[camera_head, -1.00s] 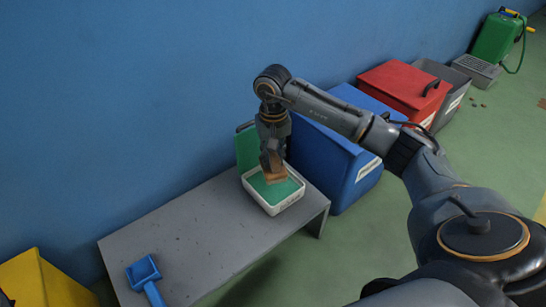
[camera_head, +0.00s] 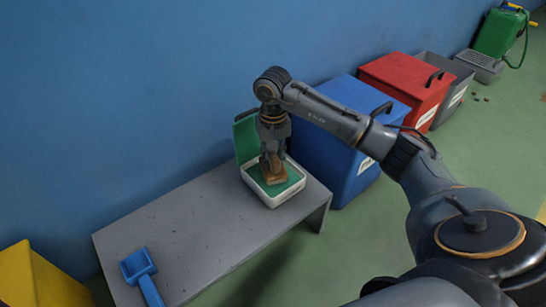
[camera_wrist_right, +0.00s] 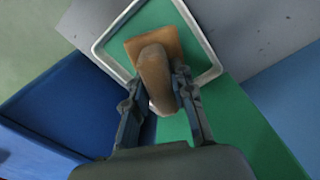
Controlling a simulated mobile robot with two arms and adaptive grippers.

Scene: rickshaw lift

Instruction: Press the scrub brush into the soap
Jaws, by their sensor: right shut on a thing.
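The scrub brush (camera_head: 272,172) is brown with a block-shaped base and a raised handle. My right gripper (camera_head: 271,155) is shut on its handle from above. The brush is over the green soap (camera_head: 293,181) inside a white tray (camera_head: 273,203); I cannot tell how firmly it touches. In the right wrist view the brush (camera_wrist_right: 153,60) covers part of the green soap (camera_wrist_right: 150,18), within the white rim (camera_wrist_right: 100,48). The right gripper (camera_wrist_right: 160,105) has a finger on each side of the handle. My left gripper is not in view.
The tray stands on a grey bench (camera_head: 200,230), with a green panel (camera_head: 246,138) upright behind it. A blue dustpan (camera_head: 140,270) lies at the bench's near end. Blue (camera_head: 350,160), red (camera_head: 408,90) and grey (camera_head: 455,80) bins stand right. A yellow object (camera_head: 40,280) is lower left.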

